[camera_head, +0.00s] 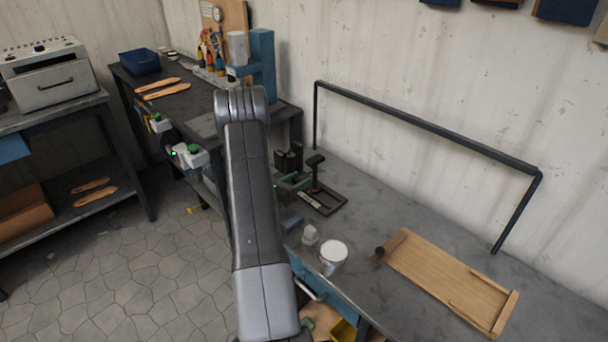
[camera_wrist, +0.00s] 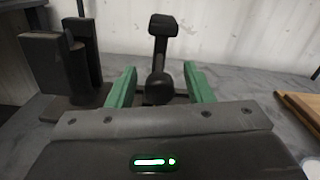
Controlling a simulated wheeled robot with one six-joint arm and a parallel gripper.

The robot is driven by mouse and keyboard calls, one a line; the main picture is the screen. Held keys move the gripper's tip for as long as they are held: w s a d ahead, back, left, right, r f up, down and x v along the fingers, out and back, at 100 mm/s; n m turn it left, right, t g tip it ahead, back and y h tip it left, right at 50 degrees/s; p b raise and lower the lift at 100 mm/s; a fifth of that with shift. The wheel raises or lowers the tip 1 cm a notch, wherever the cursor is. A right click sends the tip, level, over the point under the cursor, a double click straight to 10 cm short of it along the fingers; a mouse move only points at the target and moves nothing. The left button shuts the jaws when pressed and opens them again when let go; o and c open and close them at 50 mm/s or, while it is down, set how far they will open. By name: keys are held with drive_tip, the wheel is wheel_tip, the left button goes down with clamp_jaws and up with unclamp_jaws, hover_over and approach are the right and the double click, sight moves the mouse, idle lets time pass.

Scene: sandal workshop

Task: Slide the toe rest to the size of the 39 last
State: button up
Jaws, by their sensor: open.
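A black fixture with an upright post and a padded top (camera_head: 316,161) stands on the grey bench; its flat frame (camera_head: 331,206) holds a pale strip. In the wrist view the black post and top (camera_wrist: 163,27) rise just beyond my fingertips, with a rounded knob low in front. I cannot tell for sure which part is the toe rest. My gripper (camera_wrist: 160,73) is open, its two green fingers apart with nothing held between them. In the head view my arm partly hides it. I cannot make out a 39 last or any size marks.
Black upright blocks (camera_wrist: 68,65) stand left of the fixture. A white round container (camera_head: 333,252) and a small pale block (camera_head: 310,235) are nearer the bench front. A wooden board (camera_head: 450,280) lies to the right. A black rail (camera_head: 425,125) runs along the back.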

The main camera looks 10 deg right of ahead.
drive_tip(key=shift+x, duration=1.4)
clamp_jaws()
drive_tip(key=shift+s+d+f+b, duration=0.25)
drive_tip(key=shift+s+b, duration=0.1)
drive_tip(key=shift+b, duration=0.25)
drive_tip(key=shift+s+d+r, duration=0.2)
drive_tip(key=shift+s, duration=0.1)
unclamp_jaws()
